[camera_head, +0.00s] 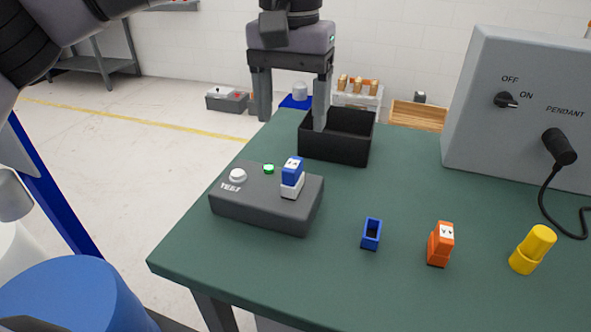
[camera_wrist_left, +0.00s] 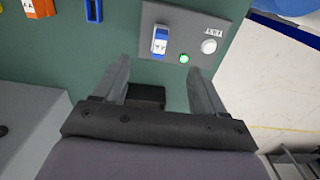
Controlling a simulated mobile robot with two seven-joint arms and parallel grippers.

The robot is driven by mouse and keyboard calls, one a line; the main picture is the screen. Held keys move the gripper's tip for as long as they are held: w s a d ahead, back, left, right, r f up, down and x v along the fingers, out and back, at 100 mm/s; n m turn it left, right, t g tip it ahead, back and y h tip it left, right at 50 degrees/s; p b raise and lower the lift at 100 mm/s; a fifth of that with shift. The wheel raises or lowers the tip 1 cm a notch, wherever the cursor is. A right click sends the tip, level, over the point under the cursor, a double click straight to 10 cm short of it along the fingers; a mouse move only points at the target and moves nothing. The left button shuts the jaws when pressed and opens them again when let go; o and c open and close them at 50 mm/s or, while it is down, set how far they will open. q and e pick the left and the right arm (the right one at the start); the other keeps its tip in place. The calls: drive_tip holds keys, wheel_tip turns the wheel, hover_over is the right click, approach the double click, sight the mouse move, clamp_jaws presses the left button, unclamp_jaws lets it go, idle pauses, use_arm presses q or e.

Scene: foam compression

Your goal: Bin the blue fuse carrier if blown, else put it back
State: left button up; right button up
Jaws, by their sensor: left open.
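The blue fuse carrier (camera_head: 292,171) stands upright in a white holder on top of the grey test box (camera_head: 262,213). It also shows in the left wrist view (camera_wrist_left: 160,38). A green lamp (camera_head: 268,169) beside it is lit; it glows in the left wrist view too (camera_wrist_left: 184,58). A white button (camera_head: 237,175) marked TEST is to its left. An empty blue socket (camera_head: 371,233) stands on the table. My left gripper (camera_head: 292,122) is open and empty, pointing down by the black bin (camera_head: 352,153), beyond the test box. My right gripper is not in view.
An orange carrier (camera_head: 440,243) and a yellow piece (camera_head: 532,250) stand right of the blue socket on the green table (camera_head: 400,183). A grey panel (camera_head: 512,105) with an OFF/ON knob and a cable stands at the back right. The table centre is clear.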

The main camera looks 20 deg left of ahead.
sight(293, 164)
use_arm(q)
drive_tip(key=shift+f+b, duration=0.75)
drive_tip(key=shift+b, duration=0.05)
wheel_tip(293, 164, down, 7)
drive_tip(key=b, duration=0.5)
drive_tip(key=shift+r, duration=0.15)
drive_tip(key=shift+f, duration=0.4)
drive_tip(key=shift+p, duration=0.45)
idle(0.5)
clamp_jaws()
drive_tip(key=shift+r, duration=0.1)
